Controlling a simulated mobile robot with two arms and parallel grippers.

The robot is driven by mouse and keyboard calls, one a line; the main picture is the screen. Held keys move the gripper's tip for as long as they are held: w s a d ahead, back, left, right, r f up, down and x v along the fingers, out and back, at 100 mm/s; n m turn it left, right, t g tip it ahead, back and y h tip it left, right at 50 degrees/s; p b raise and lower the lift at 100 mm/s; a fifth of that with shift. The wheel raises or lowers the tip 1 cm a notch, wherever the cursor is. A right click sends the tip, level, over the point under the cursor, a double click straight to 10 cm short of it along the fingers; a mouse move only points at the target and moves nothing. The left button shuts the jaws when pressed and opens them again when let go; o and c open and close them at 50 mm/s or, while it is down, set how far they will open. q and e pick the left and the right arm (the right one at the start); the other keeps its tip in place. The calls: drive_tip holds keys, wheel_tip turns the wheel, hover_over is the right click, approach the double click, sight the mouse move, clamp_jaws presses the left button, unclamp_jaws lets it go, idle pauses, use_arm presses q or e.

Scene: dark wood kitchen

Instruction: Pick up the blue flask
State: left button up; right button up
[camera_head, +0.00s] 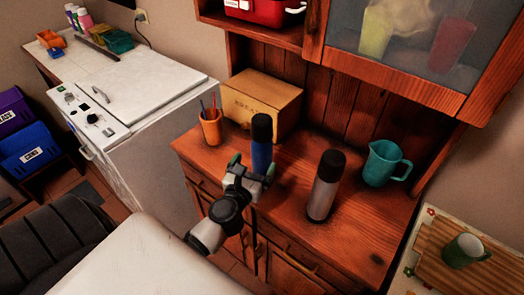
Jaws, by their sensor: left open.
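The blue flask (261,155) stands upright on the wooden cabinet top, with a black cap. My left gripper (252,171) is open right at the flask's lower part, on the near side. It hides the flask's lower end. I cannot tell whether the fingers touch the flask. My right gripper is not in view.
A grey flask with a black cap (323,190) and a teal jug (381,163) stand to the right. An orange pencil cup (211,127) and a wooden bread box (262,100) stand left and behind. The cabinet top (352,235) is clear at the front right.

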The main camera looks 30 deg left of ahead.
use_arm(q)
drive_tip(key=shift+f+x, duration=0.15)
drive_tip(key=shift+x, duration=1.45)
drive_tip(key=shift+f+x, duration=0.1)
drive_tip(key=shift+x, duration=1.5)
drive_tip(key=shift+s, duration=0.1)
drive_tip(key=shift+c, duration=0.3)
drive_tip(key=shift+r, duration=0.1)
drive_tip(key=c, duration=1.2)
